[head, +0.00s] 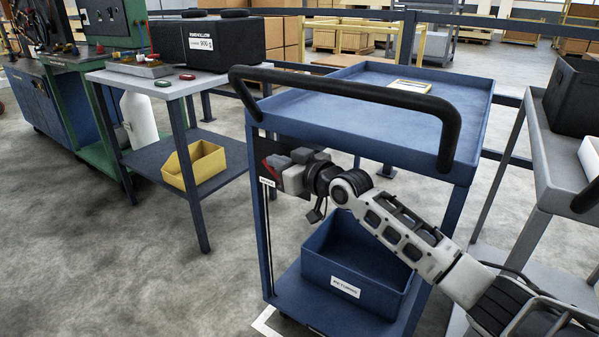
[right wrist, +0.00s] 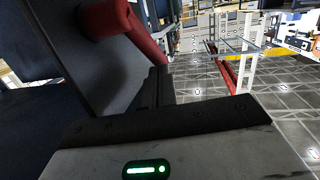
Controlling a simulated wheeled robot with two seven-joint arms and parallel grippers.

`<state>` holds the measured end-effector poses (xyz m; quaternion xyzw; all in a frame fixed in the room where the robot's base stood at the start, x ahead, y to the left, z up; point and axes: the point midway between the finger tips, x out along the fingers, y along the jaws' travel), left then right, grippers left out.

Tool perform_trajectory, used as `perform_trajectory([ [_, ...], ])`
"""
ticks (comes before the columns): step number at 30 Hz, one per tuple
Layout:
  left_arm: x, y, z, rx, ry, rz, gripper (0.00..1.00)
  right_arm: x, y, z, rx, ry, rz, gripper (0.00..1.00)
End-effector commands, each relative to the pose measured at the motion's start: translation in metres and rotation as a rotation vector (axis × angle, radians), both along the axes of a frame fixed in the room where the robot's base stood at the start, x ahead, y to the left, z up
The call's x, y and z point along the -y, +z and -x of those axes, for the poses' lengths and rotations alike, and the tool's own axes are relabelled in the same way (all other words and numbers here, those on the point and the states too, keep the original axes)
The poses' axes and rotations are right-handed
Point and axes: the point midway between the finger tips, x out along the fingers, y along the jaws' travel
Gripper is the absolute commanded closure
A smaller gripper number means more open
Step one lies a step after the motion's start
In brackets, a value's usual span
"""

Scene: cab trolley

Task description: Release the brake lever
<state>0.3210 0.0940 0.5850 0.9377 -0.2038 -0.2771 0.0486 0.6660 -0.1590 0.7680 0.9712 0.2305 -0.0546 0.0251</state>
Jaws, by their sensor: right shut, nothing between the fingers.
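The blue trolley (head: 262,215) stands in the middle of the head view, with a black push handle (head: 340,88) along its near upper side. The red brake lever (head: 269,168) is on its near left post, above a small white label. My right gripper (head: 277,163) is at the lever and hides part of it. In the right wrist view, the red lever (right wrist: 140,38) with its round end lies in front of a dark grey plate, just beyond my shut fingers (right wrist: 157,88). I cannot tell whether they touch. My left gripper is out of view.
A blue bin (head: 335,262) sits on the trolley's lower shelf, below my right arm. A side table (head: 200,85) with a yellow bin (head: 197,166) stands to the left. A grey cart (head: 560,180) stands close on the right. The floor at front left is clear.

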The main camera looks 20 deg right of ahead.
Motion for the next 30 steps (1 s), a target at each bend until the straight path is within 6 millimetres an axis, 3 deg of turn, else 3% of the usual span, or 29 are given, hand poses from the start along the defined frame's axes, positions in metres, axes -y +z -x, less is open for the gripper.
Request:
perform_trajectory([
  [16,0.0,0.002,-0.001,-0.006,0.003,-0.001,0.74,0.004,0.001,0.008,-0.001,0.001,0.0,1.0],
  [20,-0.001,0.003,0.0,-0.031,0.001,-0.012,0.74,0.013,0.005,0.027,-0.002,0.001,0.002,1.0],
  [30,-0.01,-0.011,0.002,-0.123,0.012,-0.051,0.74,0.05,0.014,0.101,-0.003,0.002,0.006,1.0],
])
